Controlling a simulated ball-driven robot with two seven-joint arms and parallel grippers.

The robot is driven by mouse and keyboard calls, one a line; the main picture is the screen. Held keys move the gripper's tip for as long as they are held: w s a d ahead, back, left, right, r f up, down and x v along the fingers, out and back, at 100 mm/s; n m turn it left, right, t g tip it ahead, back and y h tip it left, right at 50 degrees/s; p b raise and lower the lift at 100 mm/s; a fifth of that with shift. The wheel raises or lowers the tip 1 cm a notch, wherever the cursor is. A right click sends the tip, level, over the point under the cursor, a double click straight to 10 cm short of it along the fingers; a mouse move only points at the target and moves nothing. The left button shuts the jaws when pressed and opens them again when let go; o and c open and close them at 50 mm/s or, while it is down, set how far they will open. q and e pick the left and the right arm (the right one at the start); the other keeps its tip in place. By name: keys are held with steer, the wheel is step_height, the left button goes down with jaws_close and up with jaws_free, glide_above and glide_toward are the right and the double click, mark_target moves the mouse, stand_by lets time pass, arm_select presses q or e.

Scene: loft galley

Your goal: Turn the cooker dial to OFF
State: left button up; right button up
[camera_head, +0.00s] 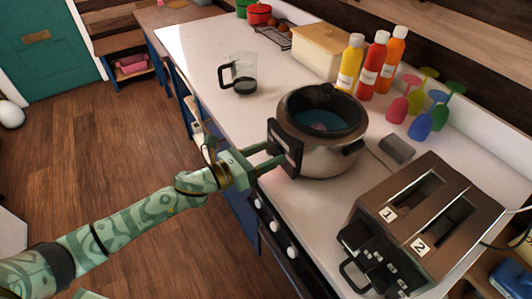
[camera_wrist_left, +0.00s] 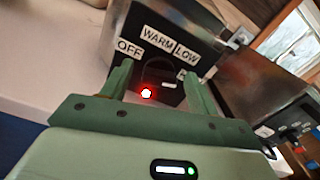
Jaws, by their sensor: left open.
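The cooker (camera_head: 318,158) is a round silver pot with a dark, partly clear lid, standing on the white counter. Its dark control panel (camera_head: 285,147) faces left, towards my left gripper (camera_head: 273,158). In the left wrist view the panel carries the labels OFF (camera_wrist_left: 130,48), WARM (camera_wrist_left: 158,39) and LOW (camera_wrist_left: 187,54); another label at the right is mostly hidden by a finger. The dark dial (camera_wrist_left: 158,72) shows between the open fingers of my left gripper (camera_wrist_left: 160,80). A red light glows below it. I cannot tell where the dial points or whether the fingers touch it. My right gripper is out of view.
A toaster (camera_head: 425,215) stands right of the cooker, with a small grey block (camera_head: 397,149) behind it. Sauce bottles (camera_head: 373,68), coloured goblets (camera_head: 420,103) and a cream bin (camera_head: 322,50) stand behind. A glass jug (camera_head: 242,75) stands at the left; counter around it is clear.

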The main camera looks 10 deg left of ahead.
arm_select(q)
steer(key=c, duration=1)
